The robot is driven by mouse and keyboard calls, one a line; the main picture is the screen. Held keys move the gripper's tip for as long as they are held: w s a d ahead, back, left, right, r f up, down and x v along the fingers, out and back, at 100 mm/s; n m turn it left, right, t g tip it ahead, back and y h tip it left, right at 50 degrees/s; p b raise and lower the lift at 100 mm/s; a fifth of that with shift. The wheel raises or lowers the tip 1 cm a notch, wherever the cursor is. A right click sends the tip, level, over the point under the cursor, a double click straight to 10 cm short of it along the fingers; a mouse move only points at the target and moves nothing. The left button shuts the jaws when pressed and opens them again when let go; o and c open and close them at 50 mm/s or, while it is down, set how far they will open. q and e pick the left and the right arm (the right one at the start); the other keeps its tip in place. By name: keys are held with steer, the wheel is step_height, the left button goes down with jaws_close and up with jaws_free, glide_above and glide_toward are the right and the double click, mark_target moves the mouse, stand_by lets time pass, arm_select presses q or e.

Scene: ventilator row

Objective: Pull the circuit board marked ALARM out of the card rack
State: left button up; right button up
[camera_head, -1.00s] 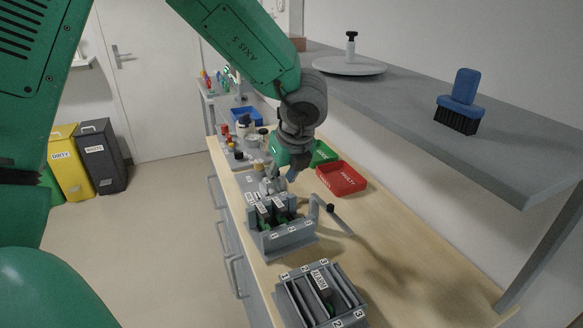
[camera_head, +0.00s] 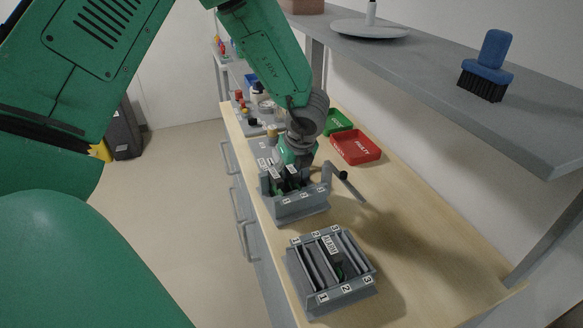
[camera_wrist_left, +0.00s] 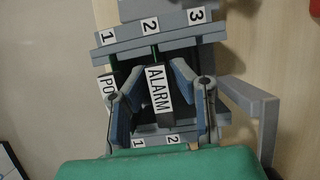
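The grey card rack (camera_head: 301,209) stands on the bench below my left gripper (camera_head: 294,162). In the left wrist view the board marked ALARM (camera_wrist_left: 158,91) sits upright in slot 2, its label facing the camera. Beside it in slot 1 is a board (camera_wrist_left: 106,87) whose label starts "PO"; the rest is hidden by a finger. My left gripper (camera_wrist_left: 157,72) is open, with one blue-grey finger on each side of the ALARM board. Small gaps seem to show beside the label; contact lower down cannot be seen. My right gripper is not in view.
A second card rack (camera_head: 331,281) with a labelled board in it stands nearer on the bench. A lever with a black knob (camera_head: 343,175) is right of the first rack. Red (camera_head: 356,147) and green (camera_head: 338,122) trays lie behind. A shelf (camera_head: 450,95) overhangs the right side.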

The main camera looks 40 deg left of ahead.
arm_select(q)
jaws_close()
steer(key=shift+r, duration=0.25)
steer(key=shift+r+p, duration=3.35)
steer(key=shift+r, duration=0.7)
